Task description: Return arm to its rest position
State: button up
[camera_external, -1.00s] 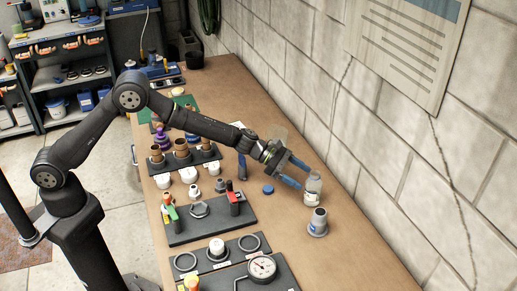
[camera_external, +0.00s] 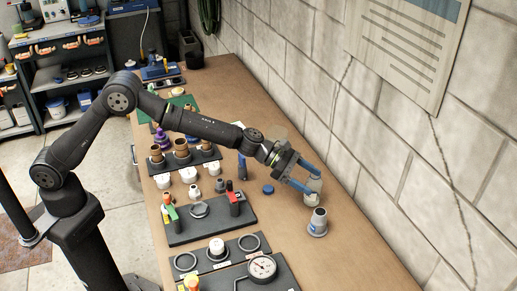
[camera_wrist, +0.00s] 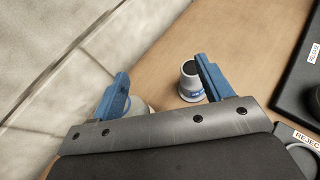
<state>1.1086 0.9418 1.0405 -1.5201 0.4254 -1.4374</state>
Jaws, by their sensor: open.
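My gripper (camera_external: 318,187) is open at the right side of the bench, its two blue fingers pointing toward the wall side. A clear glass jar (camera_external: 313,190) stands at the fingertips and is partly covered by them. A pale rounded thing, probably the jar (camera_wrist: 143,105), is mostly hidden beside the left finger there. I cannot tell whether the fingers touch it.
A grey cup with a blue band (camera_external: 317,223) stands just in front of the jar; it also shows in the wrist view (camera_wrist: 189,83). A blue cap (camera_external: 268,190) lies to the left. Black fixture boards (camera_external: 212,219) with parts fill the bench's left side. The block wall (camera_external: 330,110) runs along the right.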

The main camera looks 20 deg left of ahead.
jog(key=s+r, duration=0.3)
jog(key=s, duration=0.2)
jog(key=w+a+f, duration=0.2)
jog(key=w+a, duration=0.6)
jog(key=w, duration=0.1)
jog(key=w+a+f+n, duration=0.1)
jog(key=w+a+f, duration=0.1)
jog(key=w+a, duration=0.5)
jog(key=shift+w+a+f+n, duration=0.3)
jog(key=shift+w+a+f, duration=0.1)
jog(key=shift+w, duration=1.1)
